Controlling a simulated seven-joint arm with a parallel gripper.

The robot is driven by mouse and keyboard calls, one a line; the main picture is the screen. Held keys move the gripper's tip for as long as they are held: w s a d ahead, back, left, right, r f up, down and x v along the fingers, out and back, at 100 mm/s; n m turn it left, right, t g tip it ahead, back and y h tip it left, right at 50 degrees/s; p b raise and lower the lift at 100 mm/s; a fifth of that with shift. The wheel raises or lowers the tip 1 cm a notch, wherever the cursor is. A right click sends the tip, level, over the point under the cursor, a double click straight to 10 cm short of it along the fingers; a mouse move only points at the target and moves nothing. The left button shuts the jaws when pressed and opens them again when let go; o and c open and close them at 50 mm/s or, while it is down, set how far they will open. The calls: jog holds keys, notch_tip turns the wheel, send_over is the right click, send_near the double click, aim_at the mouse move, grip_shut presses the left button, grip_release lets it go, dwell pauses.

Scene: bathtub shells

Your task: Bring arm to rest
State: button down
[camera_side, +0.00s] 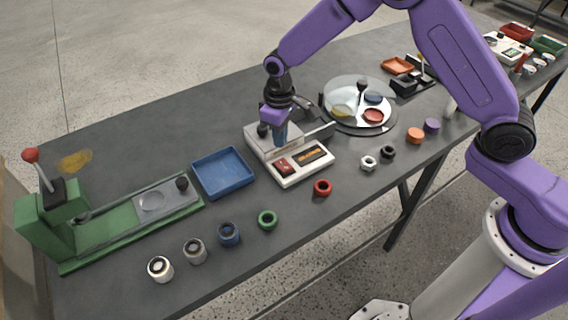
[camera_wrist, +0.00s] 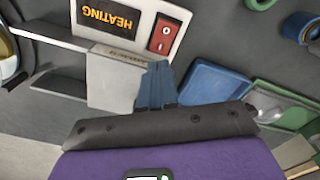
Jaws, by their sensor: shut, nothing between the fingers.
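My gripper (camera_side: 281,134) hangs from my purple arm, fingers down, over the back of a white heating machine (camera_side: 318,166) in the side view. Its blue fingers are shut with nothing held. In the wrist view the fingertips (camera_wrist: 155,80) lie beside the machine's grey block (camera_wrist: 112,80). The machine carries a red switch (camera_wrist: 165,34) and a "HEATING" display (camera_wrist: 112,14). Whether the fingers touch the machine is not clear.
Left of the machine are a blue tray (camera_side: 222,172) and a green press (camera_side: 115,222) with a red-knobbed lever. A round turntable (camera_side: 358,104) stands right. Rings and small cups line the front edge, including a red ring (camera_side: 322,187).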

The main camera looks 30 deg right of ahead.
jog(key=shift+r, duration=0.55)
jog(key=s+d+r+n, duration=0.2)
jog(key=s+r, duration=0.3)
jog(key=s, duration=0.3)
jog(key=s+d+r+n, duration=0.1)
jog(key=s+d+r, duration=0.1)
jog(key=s+r, duration=0.5)
jog(key=s+d+n, duration=0.1)
jog(key=s+d, duration=0.5)
jog(key=s, duration=0.3)
jog(key=s+d+r+n, duration=0.1)
jog(key=s+d+n, duration=0.1)
jog(key=s+d, duration=0.3)
jog(key=s, duration=0.4)
jog(key=shift+s+d+r+n, duration=0.25)
jog(key=shift+s+d+n, duration=0.05)
jog(key=shift+s+d, duration=0.05)
